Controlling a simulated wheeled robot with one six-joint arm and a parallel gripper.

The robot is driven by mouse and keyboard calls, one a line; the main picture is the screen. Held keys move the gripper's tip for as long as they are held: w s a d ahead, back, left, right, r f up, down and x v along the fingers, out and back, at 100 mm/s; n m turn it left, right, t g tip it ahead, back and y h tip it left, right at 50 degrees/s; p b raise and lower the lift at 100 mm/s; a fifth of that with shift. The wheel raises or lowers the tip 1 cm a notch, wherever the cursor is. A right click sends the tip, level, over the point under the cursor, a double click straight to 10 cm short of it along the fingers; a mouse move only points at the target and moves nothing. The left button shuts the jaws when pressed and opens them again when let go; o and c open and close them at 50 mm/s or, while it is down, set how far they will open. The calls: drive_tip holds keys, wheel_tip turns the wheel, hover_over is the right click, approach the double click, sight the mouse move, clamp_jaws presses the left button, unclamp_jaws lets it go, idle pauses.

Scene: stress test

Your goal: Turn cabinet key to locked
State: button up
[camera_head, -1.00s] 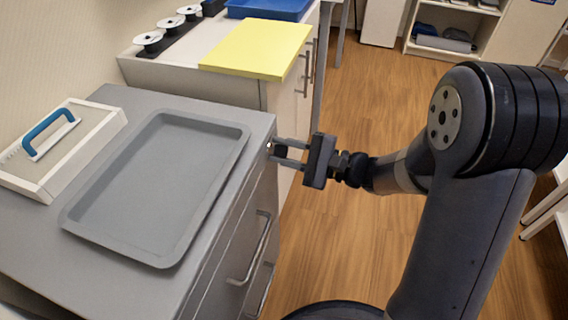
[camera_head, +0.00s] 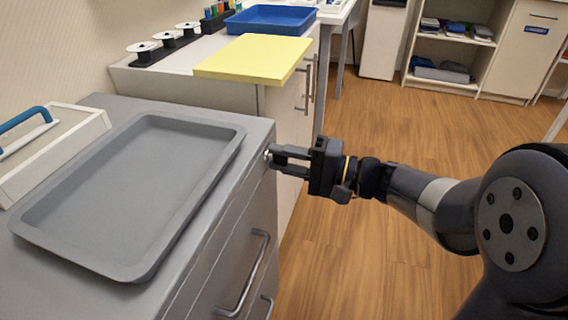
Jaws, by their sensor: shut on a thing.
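The grey cabinet (camera_head: 258,222) stands at the left, with bar handles on its front. My gripper (camera_head: 276,159) is at the cabinet's upper front edge, near the far corner, with its fingers pointing left at the front face. It is shut on the cabinet key, which is mostly hidden between the fingertips. A small bright metal bit, seemingly the lock (camera_head: 267,154), shows at the fingertips. The key's angle cannot be made out.
A grey tray (camera_head: 60,244) lies on the cabinet top, beside a white box with a blue handle (camera_head: 24,118). Behind are a yellow board (camera_head: 254,60), a blue tray (camera_head: 270,19) and several white spools (camera_head: 143,48). Wooden floor (camera_head: 400,115) is clear at the right.

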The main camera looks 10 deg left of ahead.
idle(0.3)
drive_tip(key=o, duration=1)
drive_tip(key=shift+c, duration=0.2)
drive_tip(key=d+p, duration=0.3)
drive_tip(key=d, duration=0.7)
drive_tip(key=shift+s+d+f, duration=0.2)
drive_tip(key=shift+s+d, duration=0.2)
drive_tip(key=shift+s, duration=0.05)
drive_tip(key=a+b, duration=0.1)
drive_tip(key=a, duration=0.2)
drive_tip(key=a+b, duration=0.1)
drive_tip(key=a, duration=0.3)
drive_tip(key=a+b, duration=0.1)
drive_tip(key=a, duration=0.3)
drive_tip(key=shift+w+r, duration=0.15)
drive_tip(key=shift+w, duration=0.25)
drive_tip(key=shift+d, duration=0.1)
